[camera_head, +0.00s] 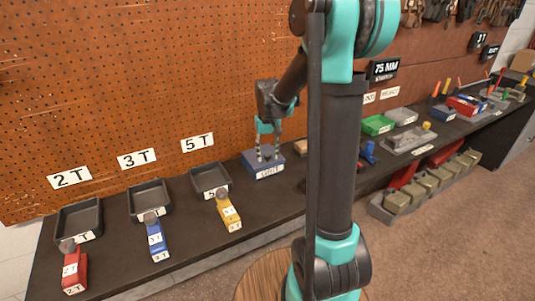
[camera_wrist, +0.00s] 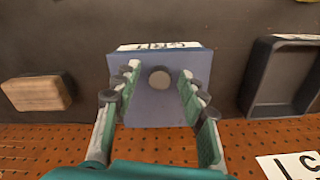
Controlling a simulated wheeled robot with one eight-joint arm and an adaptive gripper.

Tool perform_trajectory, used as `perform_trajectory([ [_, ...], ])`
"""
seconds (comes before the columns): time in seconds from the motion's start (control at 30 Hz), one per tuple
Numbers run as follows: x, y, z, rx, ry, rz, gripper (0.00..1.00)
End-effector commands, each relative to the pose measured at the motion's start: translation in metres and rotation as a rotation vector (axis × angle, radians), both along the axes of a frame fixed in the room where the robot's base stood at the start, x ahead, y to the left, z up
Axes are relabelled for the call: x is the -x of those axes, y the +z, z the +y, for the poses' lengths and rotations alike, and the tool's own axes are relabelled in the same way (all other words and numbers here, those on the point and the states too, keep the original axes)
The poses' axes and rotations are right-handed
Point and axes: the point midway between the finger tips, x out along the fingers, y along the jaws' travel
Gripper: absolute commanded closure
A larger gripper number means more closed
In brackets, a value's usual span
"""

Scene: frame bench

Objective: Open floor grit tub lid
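The grit tub (camera_head: 254,168) is a blue box with a white label on its front, standing on the dark bench against the pegboard. In the wrist view the tub's blue lid (camera_wrist: 157,108) fills the middle, with a round grey knob (camera_wrist: 159,78) on it and the label GRIT along the top edge. My gripper (camera_head: 267,153) points down over the tub. In the wrist view my gripper (camera_wrist: 159,72) is open, with one finger on each side of the knob and a gap on both sides. The lid appears closed. Exact fingertip height is unclear.
A black tray (camera_wrist: 255,75) lies to the tub's right in the wrist view, a wooden block (camera_wrist: 38,92) to its left. Labelled trays and red (camera_head: 74,272), blue (camera_head: 156,240) and yellow (camera_head: 228,212) pieces stand left in the head view. The pegboard (camera_head: 130,90) is close behind.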

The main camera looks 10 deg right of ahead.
Motion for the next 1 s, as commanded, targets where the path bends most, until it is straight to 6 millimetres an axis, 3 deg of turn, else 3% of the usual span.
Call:
perform_trajectory([
  [0.03, 0.0, 0.0, 0.0, 0.0, 0.0, 0.0, 0.67],
  [0.3, 0.0, 0.0, 0.0, 0.0, 0.0, 0.0, 1.0],
  [0.77, -0.001, 0.002, 0.0, 0.0, 0.0, 0.0, 1.0],
  [1.0, -0.007, 0.014, 0.002, 0.0, 0.0, -0.002, 1.0],
])
